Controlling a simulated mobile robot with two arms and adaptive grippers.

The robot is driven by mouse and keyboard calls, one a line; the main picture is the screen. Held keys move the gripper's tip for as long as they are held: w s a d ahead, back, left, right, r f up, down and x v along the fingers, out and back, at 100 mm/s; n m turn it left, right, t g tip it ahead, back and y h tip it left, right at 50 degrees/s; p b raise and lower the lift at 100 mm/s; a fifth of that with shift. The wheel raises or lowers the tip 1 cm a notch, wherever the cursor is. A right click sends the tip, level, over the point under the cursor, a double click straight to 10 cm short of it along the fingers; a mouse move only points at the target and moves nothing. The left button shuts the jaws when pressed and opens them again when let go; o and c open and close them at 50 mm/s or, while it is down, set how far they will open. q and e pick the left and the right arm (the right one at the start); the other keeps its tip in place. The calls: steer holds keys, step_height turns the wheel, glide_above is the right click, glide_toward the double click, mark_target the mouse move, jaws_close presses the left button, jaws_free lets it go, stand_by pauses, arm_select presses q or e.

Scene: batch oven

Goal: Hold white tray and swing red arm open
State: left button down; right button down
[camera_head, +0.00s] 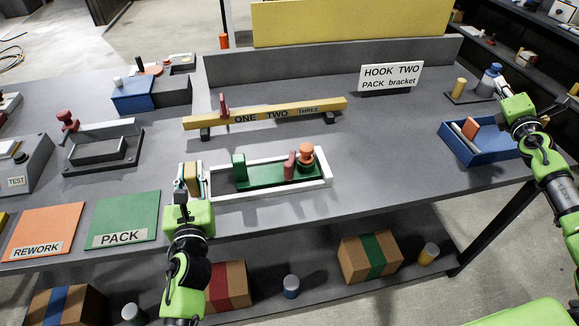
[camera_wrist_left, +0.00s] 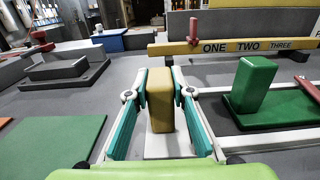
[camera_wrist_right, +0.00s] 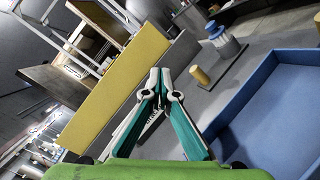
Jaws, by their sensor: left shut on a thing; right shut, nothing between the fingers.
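The white tray (camera_head: 326,183) lies on the grey bench and holds a green base (camera_head: 262,181) with an upright green block (camera_head: 238,168). A short red arm (camera_head: 290,166) stands beside an orange-red knob (camera_head: 306,153) at the base's right end. In the left wrist view, only part of the red arm (camera_wrist_left: 308,89) shows at the right edge. My left gripper (camera_head: 189,178) is shut on a tan-yellow block (camera_wrist_left: 160,100) at the tray's left end. My right gripper (camera_head: 498,86) is shut and empty, above and beyond the blue bin, far right of the tray.
A yellow rail (camera_head: 265,115) marked ONE TWO THREE stands behind the tray, with a small red peg (camera_head: 224,105). The blue bin (camera_head: 475,153) holds parts. Green PACK (camera_head: 122,214) and orange REWORK (camera_head: 45,231) mats lie left. Bench between tray and bin is clear.

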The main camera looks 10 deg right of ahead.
steer(key=w+a+f+n+y, duration=0.1)
steer(key=w+a+n+y, duration=0.25)
steer(key=a, duration=0.65)
steer(key=w+a+f+n+y, duration=0.15)
steer(key=w+a+y, duration=0.35)
steer(key=a, duration=0.5)
steer(key=s+a+n+g+y, duration=0.1)
steer(key=a+n+g+y, duration=0.3)
steer(key=a, duration=1)
steer(key=s+a+n+g+y, duration=0.1)
steer(key=a+n+g+y, duration=0.4)
steer(key=a, duration=1)
steer(key=s+a+f+n+g+h, duration=0.35)
steer(key=s+a+n+h, duration=0.3)
steer(key=s+a, duration=0.35)
steer(key=s+d+n+g+h, duration=0.1)
steer(key=s+n+h, duration=0.3)
steer(key=shift+m, duration=0.25)
steer(key=shift+f, duration=3.75)
